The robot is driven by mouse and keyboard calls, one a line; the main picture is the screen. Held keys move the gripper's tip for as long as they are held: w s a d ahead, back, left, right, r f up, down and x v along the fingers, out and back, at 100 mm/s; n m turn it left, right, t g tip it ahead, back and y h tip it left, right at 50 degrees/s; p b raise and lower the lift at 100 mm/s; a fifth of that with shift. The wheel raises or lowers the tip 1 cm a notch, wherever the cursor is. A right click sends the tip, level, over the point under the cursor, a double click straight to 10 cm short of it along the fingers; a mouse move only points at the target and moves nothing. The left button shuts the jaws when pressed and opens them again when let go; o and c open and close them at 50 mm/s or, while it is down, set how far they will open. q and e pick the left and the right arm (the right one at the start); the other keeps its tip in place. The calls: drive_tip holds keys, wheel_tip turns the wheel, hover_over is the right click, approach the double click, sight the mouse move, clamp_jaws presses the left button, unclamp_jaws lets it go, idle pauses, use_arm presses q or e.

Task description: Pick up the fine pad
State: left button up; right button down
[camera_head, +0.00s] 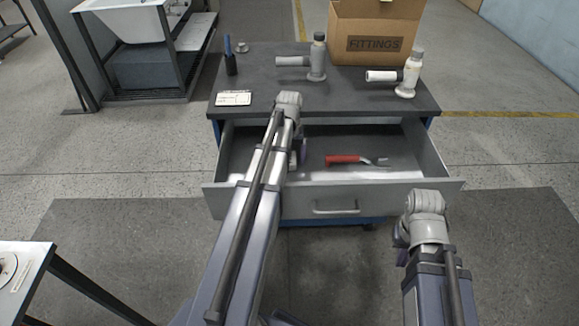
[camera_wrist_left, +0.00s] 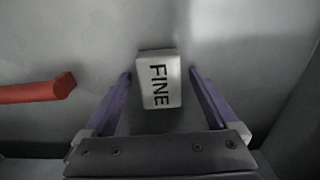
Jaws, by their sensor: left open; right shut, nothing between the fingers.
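The fine pad (camera_wrist_left: 160,92) is a small pale block marked FINE. It lies on the drawer floor in the left wrist view. My left gripper (camera_wrist_left: 159,74) is open, with one finger on each side of the pad and a gap showing on both sides. In the head view my left arm reaches into the open drawer (camera_head: 322,203) and its wrist mostly hides the gripper and the pad. My right gripper (camera_head: 402,236) is shut and empty, in front of the drawer's right end, partly hidden by its own wrist.
A red-handled tool (camera_head: 347,160) lies in the drawer right of my left gripper; its red handle (camera_wrist_left: 38,90) shows left of the pad in the wrist view.

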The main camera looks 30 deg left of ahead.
sight(290, 157)
use_arm(q)
clamp_jaws()
idle(0.8)
drive_tip(key=shift+r, duration=0.1)
wheel_tip(290, 157, up, 10)
drive_tip(key=p, duration=1)
